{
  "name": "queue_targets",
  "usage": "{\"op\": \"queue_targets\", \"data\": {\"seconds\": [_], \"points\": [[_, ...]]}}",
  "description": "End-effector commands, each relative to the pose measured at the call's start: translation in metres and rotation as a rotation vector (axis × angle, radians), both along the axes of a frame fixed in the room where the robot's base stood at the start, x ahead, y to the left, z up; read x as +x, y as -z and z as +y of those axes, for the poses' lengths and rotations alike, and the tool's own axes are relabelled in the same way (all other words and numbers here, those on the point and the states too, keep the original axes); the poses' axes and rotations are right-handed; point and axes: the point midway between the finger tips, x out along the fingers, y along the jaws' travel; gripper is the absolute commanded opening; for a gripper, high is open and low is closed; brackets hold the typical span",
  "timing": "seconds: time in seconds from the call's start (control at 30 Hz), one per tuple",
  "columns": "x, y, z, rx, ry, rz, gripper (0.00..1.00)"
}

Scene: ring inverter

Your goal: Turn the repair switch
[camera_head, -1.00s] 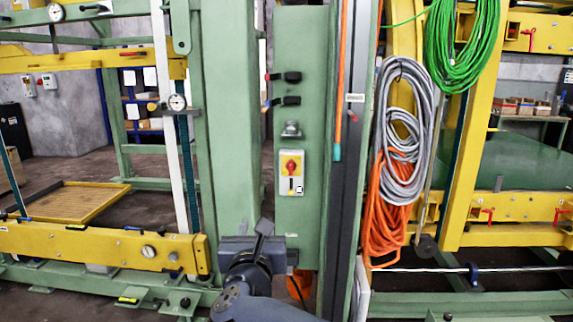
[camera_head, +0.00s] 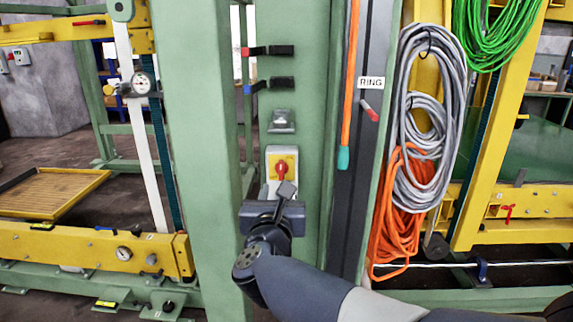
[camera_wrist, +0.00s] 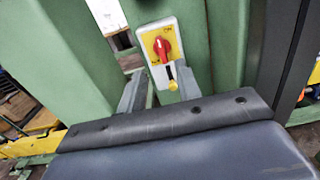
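The repair switch is a red rotary knob (camera_head: 281,171) on a yellow plate, on a pale box (camera_head: 280,151) fixed to the green column. My gripper (camera_head: 284,190) is just below and in front of the knob in the head view, covering the lower box. In the wrist view my gripper (camera_wrist: 160,88) has its two fingers apart, below the knob on either side, with nothing between them. I see no contact with the knob.
Above the switch are a small grey fitting (camera_head: 281,121) and two black handles (camera_head: 268,84). An orange tube (camera_head: 350,80) runs down right of the panel. Grey (camera_head: 432,120) and orange cable coils (camera_head: 400,220) hang further right. A green post (camera_head: 195,120) stands at left.

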Motion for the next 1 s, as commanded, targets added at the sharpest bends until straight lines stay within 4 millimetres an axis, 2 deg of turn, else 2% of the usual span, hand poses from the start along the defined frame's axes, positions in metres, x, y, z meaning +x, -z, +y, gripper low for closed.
{"op": "queue_targets", "data": {"seconds": [0.5,0.7,1.0], "points": [[0.085,0.000,-0.003,-0.001,0.002,0.001,0.33],[0.101,0.000,-0.004,-0.001,0.001,0.000,0.33],[0.103,0.000,-0.004,-0.001,0.000,0.000,0.33]]}}
